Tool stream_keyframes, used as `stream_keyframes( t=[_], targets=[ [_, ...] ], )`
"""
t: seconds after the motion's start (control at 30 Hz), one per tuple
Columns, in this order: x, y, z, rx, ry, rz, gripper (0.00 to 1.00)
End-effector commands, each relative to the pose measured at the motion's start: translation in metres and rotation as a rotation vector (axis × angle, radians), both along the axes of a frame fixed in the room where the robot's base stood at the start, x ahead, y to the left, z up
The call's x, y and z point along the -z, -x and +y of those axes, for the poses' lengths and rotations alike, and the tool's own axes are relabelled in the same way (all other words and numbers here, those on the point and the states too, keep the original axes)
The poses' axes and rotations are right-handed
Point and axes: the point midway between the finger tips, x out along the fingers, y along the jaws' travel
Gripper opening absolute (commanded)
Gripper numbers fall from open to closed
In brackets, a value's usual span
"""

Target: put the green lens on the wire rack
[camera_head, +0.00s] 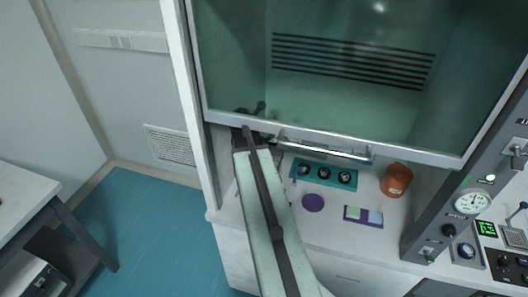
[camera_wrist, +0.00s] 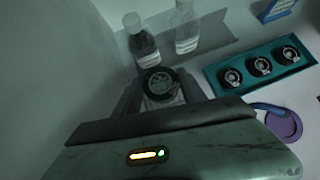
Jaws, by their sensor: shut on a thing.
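A round, dark green-rimmed lens (camera_wrist: 159,84) sits between the fingers of my gripper (camera_wrist: 160,92) in the wrist view. The gripper is shut on it. In the head view my gripper (camera_head: 247,128) is at the left inside the fume hood, partly behind the sash edge, and the lens cannot be made out there. A pale patch shows just below the lens in the wrist view; I cannot tell what it is. I cannot make out the wire rack in either view.
A teal tray (camera_head: 299,163) with three round dark pieces lies to the right, near a purple disc (camera_head: 313,203), a purple tray (camera_head: 349,217) and an orange pot (camera_head: 397,180). The glass sash (camera_head: 330,148) hangs overhead.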

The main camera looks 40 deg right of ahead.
Motion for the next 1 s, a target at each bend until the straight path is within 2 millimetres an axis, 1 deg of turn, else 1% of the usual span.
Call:
stream_keyframes(
  t=[0.27, 0.33, 0.43, 0.6, 0.63, 0.7, 0.83, 0.87, 1.0],
  targets=[
    [0.000, 0.008, -0.009, 0.017, 0.000, 0.000, 0.00],
    [0.004, 0.009, -0.010, 0.018, 0.000, 0.000, 0.00],
    [0.020, 0.009, -0.011, 0.020, 0.000, 0.000, 0.00],
    [0.059, 0.010, -0.011, 0.021, 0.000, 0.000, 0.00],
    [0.064, 0.010, -0.011, 0.021, 0.000, 0.000, 0.00],
    [0.068, 0.010, -0.012, 0.021, 0.000, 0.000, 0.00],
    [0.065, 0.010, -0.012, 0.021, 0.000, 0.000, 0.00],
    [0.068, 0.010, -0.012, 0.021, 0.000, 0.000, 0.00],
    [0.093, 0.010, -0.012, 0.021, 0.000, 0.000, 0.00]
  ],
)
